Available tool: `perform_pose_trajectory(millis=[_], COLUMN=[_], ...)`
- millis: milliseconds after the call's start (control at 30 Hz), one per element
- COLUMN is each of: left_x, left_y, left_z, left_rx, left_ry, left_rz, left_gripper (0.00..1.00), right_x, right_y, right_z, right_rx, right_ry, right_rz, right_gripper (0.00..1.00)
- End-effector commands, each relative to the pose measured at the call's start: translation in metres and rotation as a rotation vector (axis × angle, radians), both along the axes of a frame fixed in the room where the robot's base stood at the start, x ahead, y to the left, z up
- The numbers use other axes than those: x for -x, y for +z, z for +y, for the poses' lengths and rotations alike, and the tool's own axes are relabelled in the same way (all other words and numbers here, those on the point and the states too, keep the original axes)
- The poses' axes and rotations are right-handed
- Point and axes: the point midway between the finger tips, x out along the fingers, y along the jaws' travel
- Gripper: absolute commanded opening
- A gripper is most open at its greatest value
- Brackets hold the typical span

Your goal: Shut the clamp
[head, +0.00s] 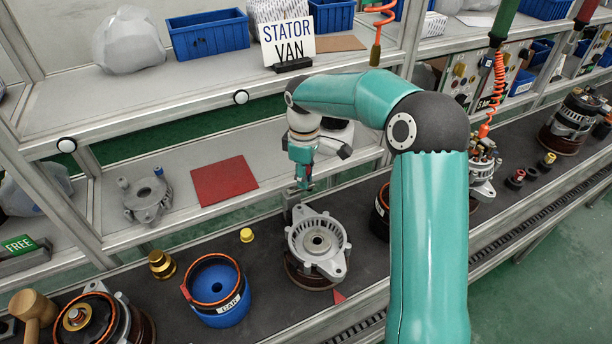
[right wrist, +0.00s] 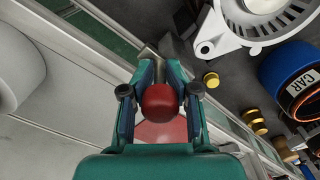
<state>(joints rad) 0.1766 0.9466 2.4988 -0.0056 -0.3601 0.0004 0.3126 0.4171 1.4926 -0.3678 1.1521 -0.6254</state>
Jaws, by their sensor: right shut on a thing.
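My right gripper (head: 304,184) reaches down beside the alternator housing (head: 334,262) on the dark bench. In the right wrist view the fingers (right wrist: 158,92) are closed around a round red knob (right wrist: 160,103), which looks like the clamp's handle end. A grey metal part of the clamp (right wrist: 146,60) shows just past the fingertips. In the head view a small grey upright part of the clamp (head: 287,204) stands at the housing's back edge. My gripper hides much of the clamp, so I cannot tell its exact position. My left gripper is not in view.
A blue CAR ring (head: 232,312) and a yellow cap (head: 247,235) stand left of the housing. A dark ring part (head: 381,212) stands close on its right. A shelf with a red mat (head: 224,180) and a grey bracket (head: 148,203) runs behind the bench.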

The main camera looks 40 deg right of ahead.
Motion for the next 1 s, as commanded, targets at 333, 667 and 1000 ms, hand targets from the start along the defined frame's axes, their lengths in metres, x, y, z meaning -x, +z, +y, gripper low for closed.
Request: perform_pose_trajectory(millis=[333, 667, 1000], left_x=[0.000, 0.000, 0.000], left_y=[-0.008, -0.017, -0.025], left_z=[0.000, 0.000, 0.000], left_rx=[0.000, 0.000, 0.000], left_ry=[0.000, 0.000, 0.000], left_rz=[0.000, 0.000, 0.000], left_gripper=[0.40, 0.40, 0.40], right_x=[0.006, 0.014, 0.019], right_y=[0.005, 0.005, 0.005], right_z=[0.003, 0.010, 0.020], right_rx=[0.002, 0.001, -0.001], right_ry=[-0.289, -0.604, -0.927], right_rz=[-0.019, -0.019, -0.017], right_gripper=[0.00, 0.00, 0.00])
